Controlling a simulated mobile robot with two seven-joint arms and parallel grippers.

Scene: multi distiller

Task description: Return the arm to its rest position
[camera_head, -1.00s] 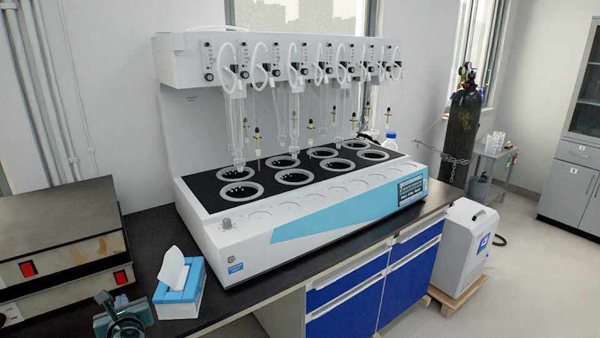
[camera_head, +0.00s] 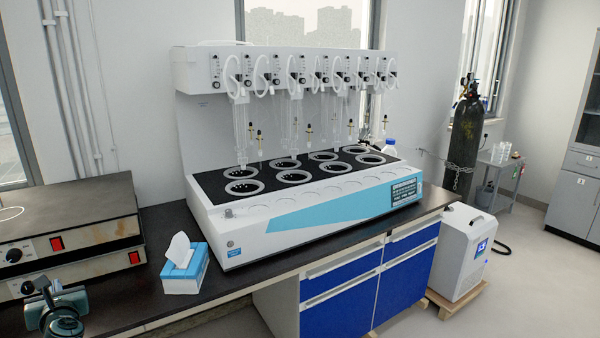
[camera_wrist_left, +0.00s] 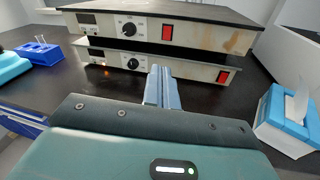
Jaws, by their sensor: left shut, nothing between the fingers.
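My left gripper (camera_head: 52,297) shows at the lower left of the head view, near the front edge of the dark bench. In the left wrist view its two fingers (camera_wrist_left: 162,88) are together with nothing between them. They point toward two stacked hot plates (camera_wrist_left: 150,60) behind. My right gripper is in neither view. The multi distiller (camera_head: 320,205) stands on the bench to the right, with glass tubes above its ringed wells.
A blue tissue box (camera_head: 185,272) stands on the bench right of my left gripper. The stacked hot plates (camera_head: 75,235) are at the left. A blue rack (camera_wrist_left: 38,52) shows in the wrist view. A white unit (camera_head: 460,250) and a gas cylinder (camera_head: 463,140) stand at the right.

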